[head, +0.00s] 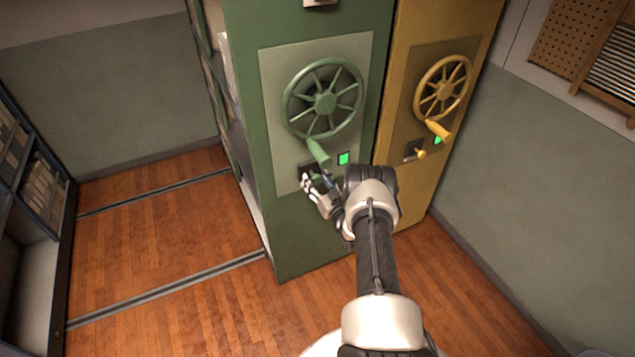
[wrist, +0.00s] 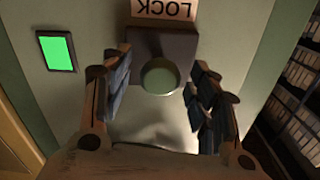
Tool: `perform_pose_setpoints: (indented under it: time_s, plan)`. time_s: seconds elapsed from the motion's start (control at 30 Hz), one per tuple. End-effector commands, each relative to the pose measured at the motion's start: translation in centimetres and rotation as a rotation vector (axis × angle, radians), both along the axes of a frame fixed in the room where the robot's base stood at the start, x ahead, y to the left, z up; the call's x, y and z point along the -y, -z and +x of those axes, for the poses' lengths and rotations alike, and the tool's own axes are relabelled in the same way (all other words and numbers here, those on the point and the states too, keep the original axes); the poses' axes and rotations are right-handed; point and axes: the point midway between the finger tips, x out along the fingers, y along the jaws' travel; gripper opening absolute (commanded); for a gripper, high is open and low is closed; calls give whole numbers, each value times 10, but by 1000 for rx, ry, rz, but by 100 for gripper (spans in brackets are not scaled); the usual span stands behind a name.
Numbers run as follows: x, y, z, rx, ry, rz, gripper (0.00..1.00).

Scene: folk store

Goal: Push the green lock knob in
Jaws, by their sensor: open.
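The green lock knob (wrist: 160,76) is a round pale-green button on a dark square mount below an upside-down LOCK label (wrist: 163,9) in the wrist view. It lies between my two open fingers, one on each side, with a visible gap to each. I cannot tell how far my palm is from it. In the head view my gripper (head: 315,185) is at the lower part of the green cabinet's pale panel (head: 278,95) and hides most of the knob.
The green cabinet (head: 262,240) has a spoked handwheel (head: 325,98) with a handle just above my gripper, and a lit green indicator (head: 343,158). A yellow cabinet (head: 398,75) with its own wheel and knob stands close on the right. The wooden floor (head: 160,235) at left is clear.

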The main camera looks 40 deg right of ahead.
Motion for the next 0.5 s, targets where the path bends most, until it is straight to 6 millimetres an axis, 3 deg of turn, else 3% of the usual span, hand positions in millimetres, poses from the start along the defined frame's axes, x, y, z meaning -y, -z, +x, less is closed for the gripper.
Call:
perform_pose_setpoints:
  time_s: [0.17,0.5]
  plan:
    - [-2,1,-11,-3,2,2,55]
    - [-17,1,-78,-4,3,4,55]
